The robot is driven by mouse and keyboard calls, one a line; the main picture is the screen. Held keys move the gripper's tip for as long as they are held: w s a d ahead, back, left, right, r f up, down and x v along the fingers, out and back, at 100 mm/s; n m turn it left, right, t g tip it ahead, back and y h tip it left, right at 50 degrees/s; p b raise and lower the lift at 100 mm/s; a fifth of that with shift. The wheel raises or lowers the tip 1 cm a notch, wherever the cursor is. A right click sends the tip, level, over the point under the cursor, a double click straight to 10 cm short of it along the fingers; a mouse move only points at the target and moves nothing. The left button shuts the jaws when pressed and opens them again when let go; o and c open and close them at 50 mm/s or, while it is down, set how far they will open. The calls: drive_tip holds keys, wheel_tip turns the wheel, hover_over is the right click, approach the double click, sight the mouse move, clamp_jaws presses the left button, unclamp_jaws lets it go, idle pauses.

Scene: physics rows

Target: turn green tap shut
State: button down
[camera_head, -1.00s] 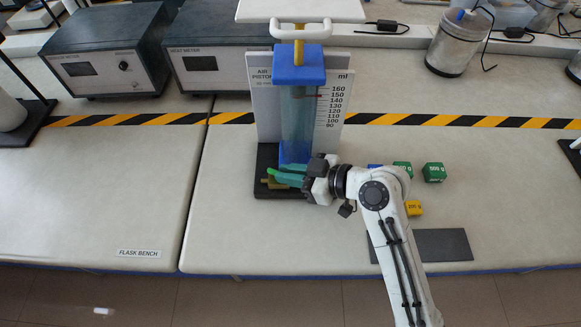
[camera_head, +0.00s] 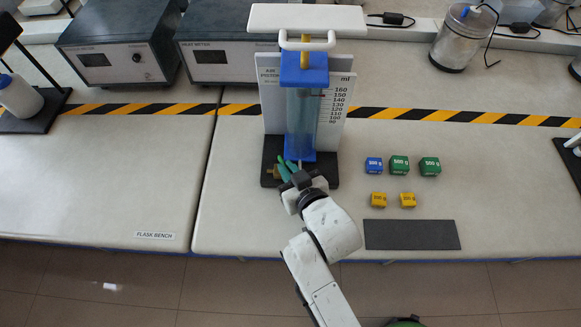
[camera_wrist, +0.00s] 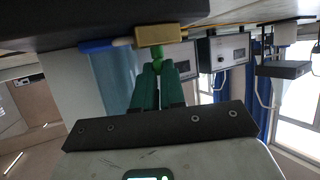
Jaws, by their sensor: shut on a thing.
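The air piston apparatus has a blue-tinted clear cylinder (camera_head: 301,125) standing upright on a black base (camera_head: 327,172). A brass tap body (camera_head: 272,171) sits low at its front left; it also shows in the wrist view (camera_wrist: 156,35). The green tap handle (camera_wrist: 158,56) shows just below the brass body in the wrist view. My gripper (camera_head: 287,165) has teal fingers and reaches in from the front. In the wrist view its fingers (camera_wrist: 157,68) are closed together on the green tap handle. The handle's exact angle is mostly hidden by the fingers.
Blue, green and yellow weights (camera_head: 399,165) stand to the right, behind a dark mat (camera_head: 411,235). A scale board (camera_head: 336,105) stands behind the cylinder. Meter boxes (camera_head: 118,45) stand at the back left. The bench left of the base is clear.

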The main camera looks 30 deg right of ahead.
drive_tip(key=shift+w+a+f+m+h+b, duration=0.1)
drive_tip(key=shift+f+m+h+b, duration=0.1)
drive_tip(key=shift+m+h+b, duration=0.35)
drive_tip(key=shift+a+f+m+h+b, duration=0.1)
drive_tip(key=shift+f+m+h+b, duration=0.2)
drive_tip(key=shift+h+b, duration=0.35)
drive_tip(key=m+h+b, duration=0.1)
drive_tip(key=b, duration=0.1)
drive_tip(key=m+g+h+b, duration=0.1)
drive_tip(key=b, duration=0.2)
drive_tip(key=shift+w+a, duration=0.15)
drive_tip(key=shift+a, duration=0.1)
drive_tip(key=b, duration=0.2)
drive_tip(key=m+g+h+b, duration=0.1)
drive_tip(key=b, duration=0.1)
drive_tip(key=shift+a+r+m, duration=0.15)
drive_tip(key=shift+m, duration=0.1)
drive_tip(key=shift+w+r+m+g+h+b, duration=0.1)
drive_tip(key=shift+r+m+g+h+b, duration=0.1)
drive_tip(key=shift+m+g+h+b, duration=0.3)
drive_tip(key=c, duration=1.4)
unclamp_jaws()
drive_tip(key=shift+f, duration=0.1)
drive_tip(key=shift+o, duration=0.9)
